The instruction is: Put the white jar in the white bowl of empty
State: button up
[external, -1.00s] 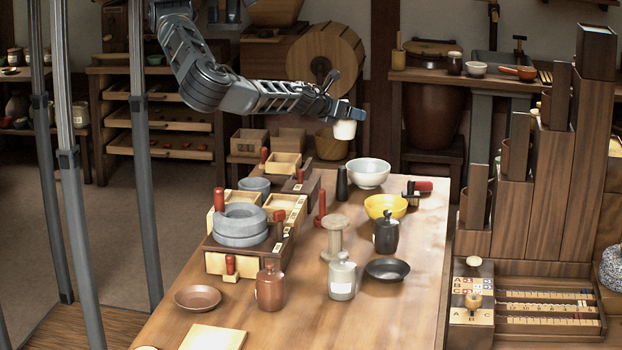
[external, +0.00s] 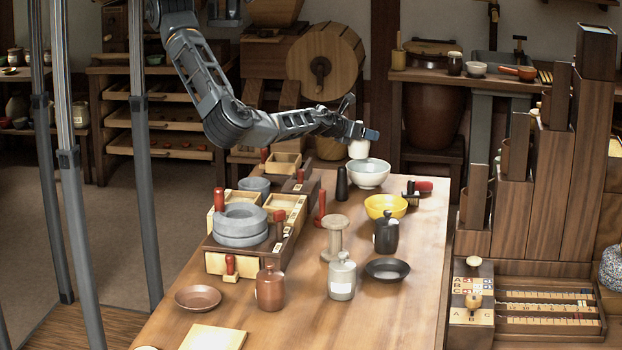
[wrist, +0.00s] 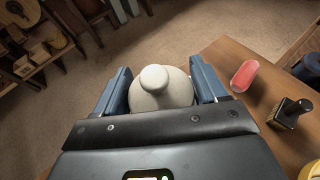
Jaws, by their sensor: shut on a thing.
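The white jar (external: 358,149), with a round knob on its lid, is held in my gripper (external: 364,133). In the wrist view the jar (wrist: 160,90) sits between the two blue fingers, which are shut on its sides. The white bowl (external: 369,177) stands at the far end of the wooden table. The jar is over the left part of the bowl, its lower end near the bowl's rim in the external view; I cannot tell whether it touches. The bowl is hidden in the wrist view, behind the jar and my gripper.
A dark upright cylinder (external: 341,183) stands just left of the bowl. A yellow bowl (external: 386,206) is in front of it, and a red-handled tool (external: 421,187) lies to the right. Stone querns (external: 240,228) and small boxes line the table's left side. Bottles stand nearer.

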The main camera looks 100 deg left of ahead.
aim_at(362, 148)
jog(key=shift+a+f, duration=0.1)
jog(key=shift+f, duration=1.9)
jog(key=shift+f, duration=0.35)
jog(key=shift+f, duration=0.25)
jog(key=o, duration=1.5)
jog(key=shift+c, duration=0.2)
jog(key=shift+r, duration=0.1)
